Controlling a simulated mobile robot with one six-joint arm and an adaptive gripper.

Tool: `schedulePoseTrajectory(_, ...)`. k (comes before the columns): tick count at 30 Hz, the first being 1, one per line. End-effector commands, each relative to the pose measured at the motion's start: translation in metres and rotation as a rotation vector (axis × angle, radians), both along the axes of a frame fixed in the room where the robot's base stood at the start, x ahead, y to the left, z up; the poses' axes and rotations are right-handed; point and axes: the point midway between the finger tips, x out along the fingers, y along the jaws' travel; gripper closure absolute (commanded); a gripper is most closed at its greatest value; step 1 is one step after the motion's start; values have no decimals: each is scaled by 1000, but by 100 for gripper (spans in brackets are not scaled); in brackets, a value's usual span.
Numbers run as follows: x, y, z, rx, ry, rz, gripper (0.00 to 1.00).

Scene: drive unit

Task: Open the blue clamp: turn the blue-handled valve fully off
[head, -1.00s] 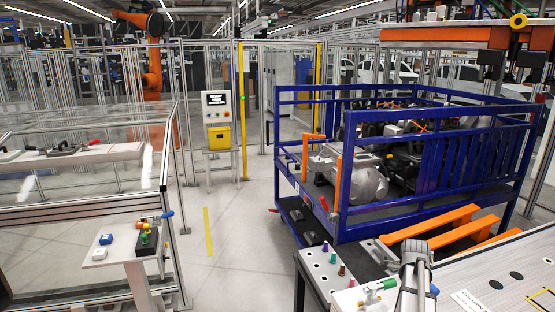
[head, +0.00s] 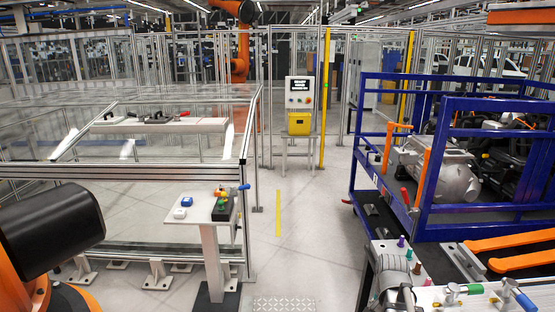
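A blue-handled valve (head: 517,294) stands on the tabletop at the bottom right of the head view. Its handle slants down to the right, and its lower part is cut off by the picture edge. A green-handled valve (head: 460,291) stands just left of it. The end of my grey arm, with my gripper (head: 401,297), is at the bottom edge, left of both valves and apart from the blue handle. Its fingers are too unclear to tell open from shut. I cannot make out a blue clamp.
A blue steel rack (head: 460,235) holding machine parts stands behind the valve table, with orange forks (head: 510,245) projecting near it. Small coloured pegs (head: 401,241) stand near my arm. A pedestal (head: 185,222) with small items stands left. Clear floor (head: 310,225) lies between.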

Motion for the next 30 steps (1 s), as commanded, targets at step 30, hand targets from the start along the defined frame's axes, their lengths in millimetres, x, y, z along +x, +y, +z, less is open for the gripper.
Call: schedulePoseTrajectory(30,-39,142,-39,31,63,821,22)
